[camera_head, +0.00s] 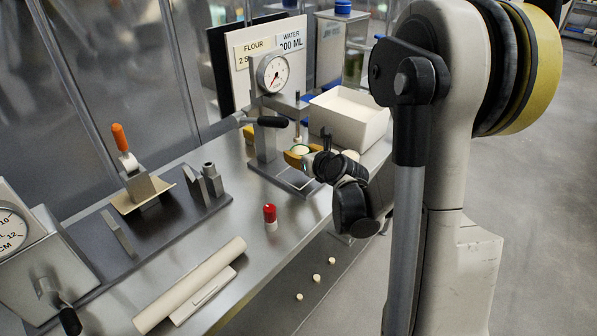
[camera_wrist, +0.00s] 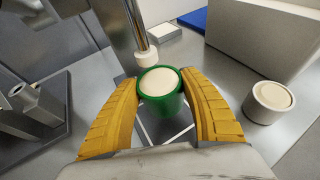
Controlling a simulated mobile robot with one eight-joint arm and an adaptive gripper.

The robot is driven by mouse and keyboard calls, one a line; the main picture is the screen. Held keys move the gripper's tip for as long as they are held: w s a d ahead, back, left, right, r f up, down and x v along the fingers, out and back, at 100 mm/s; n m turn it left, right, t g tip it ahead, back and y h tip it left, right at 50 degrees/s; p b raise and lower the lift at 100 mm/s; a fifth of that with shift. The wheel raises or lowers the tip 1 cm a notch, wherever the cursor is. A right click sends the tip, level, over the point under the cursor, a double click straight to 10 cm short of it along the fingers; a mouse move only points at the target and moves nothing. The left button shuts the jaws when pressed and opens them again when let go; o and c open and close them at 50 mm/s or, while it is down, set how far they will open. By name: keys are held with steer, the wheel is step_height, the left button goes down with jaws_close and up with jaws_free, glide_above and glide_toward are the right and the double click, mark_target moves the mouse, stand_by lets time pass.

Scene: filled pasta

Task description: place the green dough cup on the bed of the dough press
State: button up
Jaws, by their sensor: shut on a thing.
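The green dough cup (camera_wrist: 162,104), filled with pale dough, stands upright between the two yellow fingers of my gripper (camera_wrist: 163,95), which is shut on it. In the head view my gripper (camera_head: 299,158) is at the dough press (camera_head: 265,135), and a pale dough top shows between the fingers. The bed of the press (camera_head: 284,182) is a flat plate with a light outline, partly hidden by my gripper. In the wrist view the press ram (camera_wrist: 146,55) is just beyond the cup. I cannot tell whether the cup touches the bed.
A white cup with dough (camera_wrist: 271,102) stands right of my gripper. A large pale bin (camera_head: 346,116) is behind it. A red-capped shaker (camera_head: 270,216), a rolling pin (camera_head: 190,287) and an orange-handled tool (camera_head: 124,147) are on the bench to the left. The press lever (camera_head: 268,121) sticks out nearby.

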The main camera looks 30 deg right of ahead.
steer(key=shift+w+a+f, duration=0.25)
steer(key=shift+a+f, duration=0.1)
steer(key=shift+f, duration=0.1)
step_height(320, 180, down, 4)
steer(key=b, duration=0.2)
steer(key=shift+r+b, duration=0.15)
steer(key=shift+b, duration=0.25)
steer(key=shift+r, duration=0.1)
steer(key=o, duration=1.2)
